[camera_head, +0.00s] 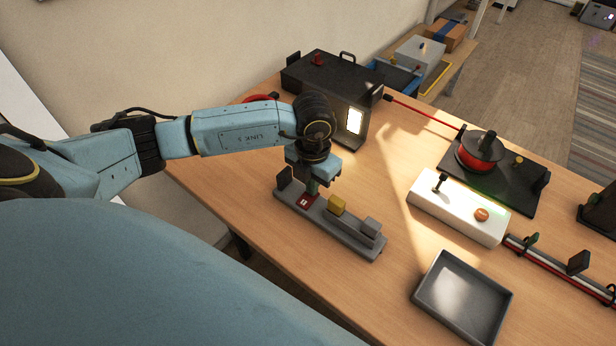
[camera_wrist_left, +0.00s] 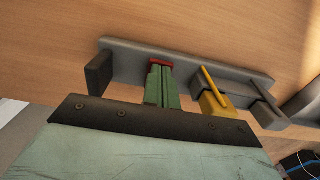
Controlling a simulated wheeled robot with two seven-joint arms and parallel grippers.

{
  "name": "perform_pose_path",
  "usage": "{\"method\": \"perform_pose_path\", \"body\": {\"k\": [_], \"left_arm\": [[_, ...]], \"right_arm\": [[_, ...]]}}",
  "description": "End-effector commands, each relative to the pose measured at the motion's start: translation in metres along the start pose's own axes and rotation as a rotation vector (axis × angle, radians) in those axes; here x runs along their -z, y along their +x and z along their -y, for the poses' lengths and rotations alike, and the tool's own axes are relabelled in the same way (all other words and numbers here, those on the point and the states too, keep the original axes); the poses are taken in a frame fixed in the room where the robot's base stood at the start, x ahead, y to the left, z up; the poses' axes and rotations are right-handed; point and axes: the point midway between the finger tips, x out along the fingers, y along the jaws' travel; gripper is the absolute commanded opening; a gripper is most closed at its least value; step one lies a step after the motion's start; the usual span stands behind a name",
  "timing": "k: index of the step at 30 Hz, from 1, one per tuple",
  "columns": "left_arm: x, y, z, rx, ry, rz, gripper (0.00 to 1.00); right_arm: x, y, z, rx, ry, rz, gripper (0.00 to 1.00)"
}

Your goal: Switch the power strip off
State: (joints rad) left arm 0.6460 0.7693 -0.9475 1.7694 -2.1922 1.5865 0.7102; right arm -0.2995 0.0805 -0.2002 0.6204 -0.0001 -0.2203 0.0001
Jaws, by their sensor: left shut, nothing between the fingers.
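The power strip (camera_head: 357,238) is a long grey bar on the wooden table, with a dark block at its left end. A red switch (camera_head: 306,200) with a small white mark sits near that end. A yellow block (camera_head: 337,205) and a grey block (camera_head: 370,227) stand further along the bar. My left gripper (camera_head: 312,188) is shut and empty, pointing down at the red switch. In the left wrist view its green fingers (camera_wrist_left: 161,80) end at the red switch (camera_wrist_left: 161,62) and partly cover it; I cannot tell whether they touch. My right gripper is not in view.
A black box (camera_head: 330,85) with a lit panel stands behind my left arm. To the right are a white box (camera_head: 455,208) with a lever and orange knob, and a black board (camera_head: 520,185) with a red-banded spool. A grey tray (camera_head: 463,295) lies at the front.

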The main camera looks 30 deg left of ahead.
Motion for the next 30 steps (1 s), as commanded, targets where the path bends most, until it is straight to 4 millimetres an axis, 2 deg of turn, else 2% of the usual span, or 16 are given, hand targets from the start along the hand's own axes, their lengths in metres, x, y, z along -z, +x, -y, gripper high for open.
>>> {"method": "perform_pose_path", "body": {"k": [9, 14, 30], "left_arm": [[0.000, 0.006, 0.000, 0.000, 0.000, -0.001, 0.00], [0.000, 0.002, 0.000, 0.000, 0.000, -0.001, 0.00], [0.000, -0.041, 0.000, 0.001, 0.000, 0.001, 0.00]], "right_arm": [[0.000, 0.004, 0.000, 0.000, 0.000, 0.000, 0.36], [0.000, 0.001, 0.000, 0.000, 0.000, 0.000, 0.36], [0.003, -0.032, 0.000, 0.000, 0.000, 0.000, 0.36]]}}
